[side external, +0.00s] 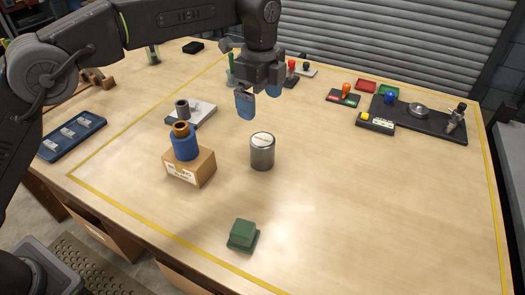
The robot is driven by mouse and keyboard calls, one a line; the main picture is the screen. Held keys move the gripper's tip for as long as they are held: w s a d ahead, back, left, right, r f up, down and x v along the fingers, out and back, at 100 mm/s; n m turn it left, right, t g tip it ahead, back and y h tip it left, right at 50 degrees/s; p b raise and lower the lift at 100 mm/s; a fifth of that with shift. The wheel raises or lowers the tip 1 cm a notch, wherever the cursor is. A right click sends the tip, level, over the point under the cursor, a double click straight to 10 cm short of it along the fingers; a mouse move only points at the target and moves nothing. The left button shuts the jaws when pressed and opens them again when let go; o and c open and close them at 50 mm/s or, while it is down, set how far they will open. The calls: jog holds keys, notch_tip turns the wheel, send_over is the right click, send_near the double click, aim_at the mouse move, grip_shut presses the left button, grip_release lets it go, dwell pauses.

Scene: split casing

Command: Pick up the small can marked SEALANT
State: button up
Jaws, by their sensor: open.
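A small grey metal can (262,154) with a pale lid stands upright on the wooden table, right of a cardboard box. A label shows on its lid, but the lettering is too small to read. My gripper (260,105) hangs above and behind the can, pointing down, with its two blue-tipped fingers apart. Nothing is between the fingers, and they do not touch the can.
The cardboard box (189,168) bears a blue cylinder (184,147) with an orange-brown top, close left of the can. A green block (243,236) lies in front. A grey fixture (203,114) stands behind the box. A dark board (425,122) with parts is at back right. Table right of the can is clear.

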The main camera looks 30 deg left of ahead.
aim_at(263, 138)
jog(key=shift+w+d+f, duration=0.1)
jog(key=shift+d+f, duration=0.2)
jog(key=shift+f, duration=0.1)
notch_tip(263, 138, down, 8)
jog(key=shift+f, duration=0.2)
jog(key=shift+s+f, duration=0.2)
jog(key=shift+f, duration=1.15)
jog(key=shift+s+f, duration=0.15)
jog(key=shift+f, duration=1.2)
jog(key=c, duration=1.1)
jog(key=shift+r, duration=0.1)
jog(key=shift+c, duration=0.2)
jog(key=shift+r, duration=0.1)
